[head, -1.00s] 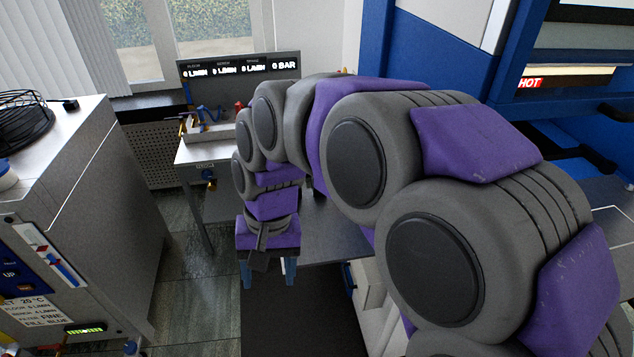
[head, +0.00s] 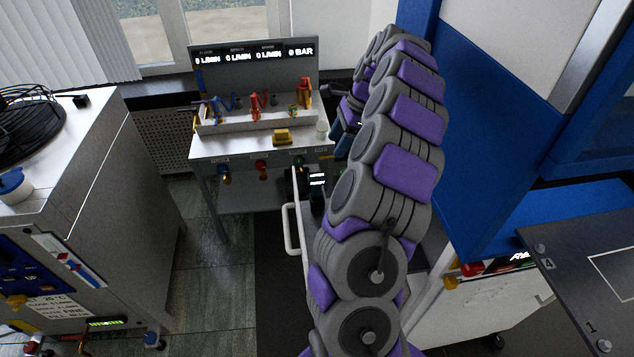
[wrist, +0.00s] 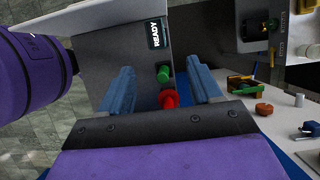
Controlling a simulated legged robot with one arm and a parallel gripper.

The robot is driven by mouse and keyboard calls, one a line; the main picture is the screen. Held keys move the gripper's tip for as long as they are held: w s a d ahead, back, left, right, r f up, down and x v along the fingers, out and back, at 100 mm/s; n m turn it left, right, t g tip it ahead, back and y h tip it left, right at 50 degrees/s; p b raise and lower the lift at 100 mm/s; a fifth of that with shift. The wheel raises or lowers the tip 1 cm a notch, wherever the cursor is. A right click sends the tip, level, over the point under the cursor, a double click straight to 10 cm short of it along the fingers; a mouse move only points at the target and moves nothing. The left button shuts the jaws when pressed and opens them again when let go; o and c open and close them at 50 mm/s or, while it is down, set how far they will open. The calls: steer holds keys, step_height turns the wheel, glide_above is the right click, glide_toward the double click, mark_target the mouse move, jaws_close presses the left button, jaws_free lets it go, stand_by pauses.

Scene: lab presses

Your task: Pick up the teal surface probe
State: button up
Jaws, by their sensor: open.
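I cannot pick out the teal surface probe in either current view. My gripper (wrist: 160,82) is open and empty in the wrist view, its two blue fingers apart. Between and beyond the fingers is a pale panel with a lit READY display (wrist: 155,34), a green button (wrist: 164,74) and a red button (wrist: 169,99). In the head view my gripper (head: 343,140) is small and partly hidden by my arm, at the right end of the white bench (head: 235,147).
The bench carries red, blue and yellow fittings, a yellow block (head: 282,137) and a gauge panel (head: 255,62). A grey cabinet (head: 130,185) stands left. A blue press frame (head: 490,110) and a dark plate (head: 590,265) are at right. Tiled floor is open between cabinet and bench.

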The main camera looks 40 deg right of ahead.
mark_target(321, 173)
steer(key=b+x, duration=0.2)
steer(key=x, duration=1)
steer(key=shift+s+d+f, duration=0.1)
steer(key=shift+f, duration=0.1)
steer(key=b+x, duration=0.1)
steer(key=x, duration=0.4)
steer(key=shift+s+a, duration=0.15)
steer(key=shift+a, duration=0.05)
steer(key=c, duration=1)
steer(key=shift+c, duration=0.2)
